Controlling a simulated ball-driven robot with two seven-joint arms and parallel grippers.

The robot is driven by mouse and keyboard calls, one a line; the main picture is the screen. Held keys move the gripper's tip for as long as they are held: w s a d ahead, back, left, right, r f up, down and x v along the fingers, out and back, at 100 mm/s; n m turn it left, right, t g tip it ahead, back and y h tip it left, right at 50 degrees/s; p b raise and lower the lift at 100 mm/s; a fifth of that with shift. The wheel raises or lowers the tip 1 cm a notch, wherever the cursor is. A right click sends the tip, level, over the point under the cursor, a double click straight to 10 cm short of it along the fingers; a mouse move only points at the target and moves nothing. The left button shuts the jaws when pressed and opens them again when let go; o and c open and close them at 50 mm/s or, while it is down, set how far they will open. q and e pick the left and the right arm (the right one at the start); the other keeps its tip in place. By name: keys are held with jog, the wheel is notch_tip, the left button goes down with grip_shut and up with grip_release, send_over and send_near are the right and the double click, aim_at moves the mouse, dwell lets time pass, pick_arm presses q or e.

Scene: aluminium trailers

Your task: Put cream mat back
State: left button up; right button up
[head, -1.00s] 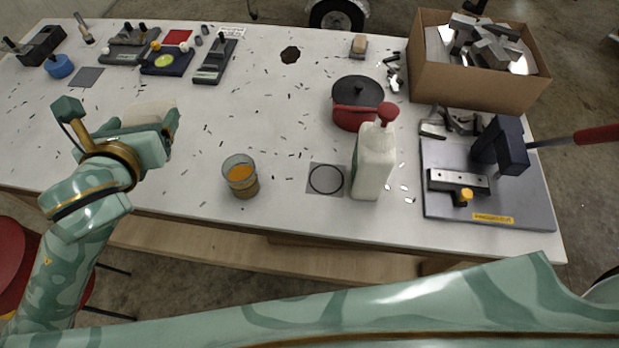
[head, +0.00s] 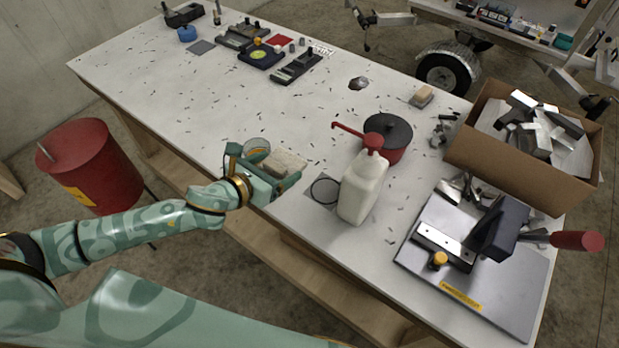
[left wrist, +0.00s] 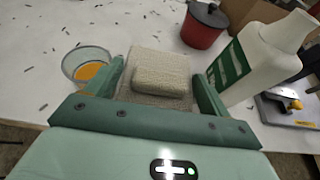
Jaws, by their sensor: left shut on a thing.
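The cream mat (head: 287,161) looks like a thick, woven, folded pad. My left gripper (head: 267,167) is shut on it over the table's near edge. In the left wrist view the cream mat (left wrist: 160,75) lies between the two fingers (left wrist: 160,90). I cannot tell how far it is above the table. A flat grey square with a dark ring (head: 325,190) lies on the table just right of the gripper. My right gripper is not in view.
A glass with orange liquid (left wrist: 88,68) stands close to the left finger. A white pump bottle (head: 361,188) stands right of the ring, before a dark-lidded red pot (head: 396,153). A grey plate (head: 500,295) and cardboard box (head: 510,172) are farther right. The left-middle table is mostly clear.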

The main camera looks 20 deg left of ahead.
pick_arm(q)
jog(key=b, duration=0.3)
send_over(309, 183)
jog(key=s, duration=0.1)
jog(key=f, duration=0.4)
jog(key=a+f, duration=0.1)
jog(key=f, duration=0.1)
jog(key=shift+s+f, duration=0.15)
jog(key=shift+w+d+f+b, duration=0.3)
jog(key=shift+w+d+f, duration=0.1)
jog(key=shift+w+f, duration=0.25)
notch_tip(309, 183, down, 4)
jog(key=shift+d+r+b, duration=0.1)
jog(key=shift+r+b, duration=0.1)
jog(key=shift+b, duration=0.7)
jog(key=shift+r, duration=0.15)
jog(key=o, duration=0.9)
jog(key=shift+s+r+p, duration=0.25)
jog(key=shift+s+p, duration=0.05)
jog(key=p+v, duration=0.2)
jog(key=v, duration=0.9)
jog(key=shift+s+p, duration=0.1)
jog(key=shift+p, duration=0.2)
